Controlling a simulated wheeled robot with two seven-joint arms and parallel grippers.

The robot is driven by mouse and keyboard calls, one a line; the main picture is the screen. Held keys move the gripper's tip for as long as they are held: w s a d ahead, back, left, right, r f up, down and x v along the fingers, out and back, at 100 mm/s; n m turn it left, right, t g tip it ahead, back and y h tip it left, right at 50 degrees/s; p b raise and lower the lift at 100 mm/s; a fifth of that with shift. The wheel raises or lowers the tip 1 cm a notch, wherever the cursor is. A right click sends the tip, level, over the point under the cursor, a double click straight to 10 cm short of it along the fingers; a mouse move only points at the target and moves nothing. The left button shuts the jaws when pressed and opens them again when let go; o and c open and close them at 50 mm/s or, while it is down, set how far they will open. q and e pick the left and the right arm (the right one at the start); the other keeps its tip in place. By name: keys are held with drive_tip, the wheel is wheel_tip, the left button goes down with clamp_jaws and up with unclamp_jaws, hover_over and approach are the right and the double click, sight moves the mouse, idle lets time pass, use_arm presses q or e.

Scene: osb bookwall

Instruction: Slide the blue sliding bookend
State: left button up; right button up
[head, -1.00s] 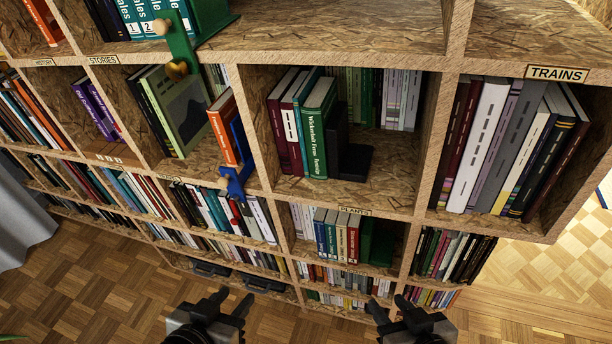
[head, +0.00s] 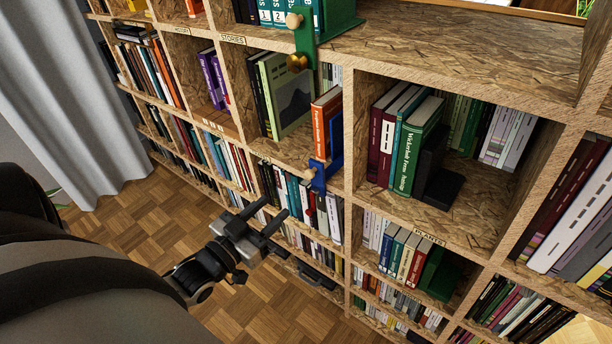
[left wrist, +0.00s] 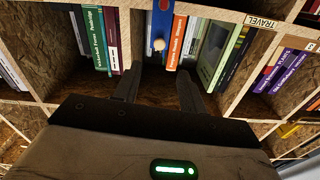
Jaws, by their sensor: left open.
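The blue sliding bookend (head: 318,182) stands at the right end of a shelf compartment, against the divider. It has a pale wooden knob (head: 309,171) at its front and touches or nearly touches orange books (head: 322,132). In the left wrist view the blue bookend (left wrist: 163,18) shows at the top centre, its knob just beyond the fingers. My left gripper (head: 274,208) is open and empty, in front of the shelves, below and left of the knob. It also shows in the left wrist view (left wrist: 157,82). My right gripper is out of view.
A green bookend (head: 308,45) with a brass knob stands on the shelf above. A black bookend (head: 438,180) holds books in the compartment to the right. Shelf dividers flank the compartments. The parquet floor (head: 130,225) is clear; a grey curtain (head: 75,95) hangs at left.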

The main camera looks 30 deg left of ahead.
sight(309, 176)
use_arm(q)
drive_tip(key=w, duration=0.8)
drive_tip(key=w+d, duration=0.1)
drive_tip(key=w, duration=0.3)
drive_tip(key=shift+w, duration=0.1)
clamp_jaws()
drive_tip(key=shift+d, duration=0.1)
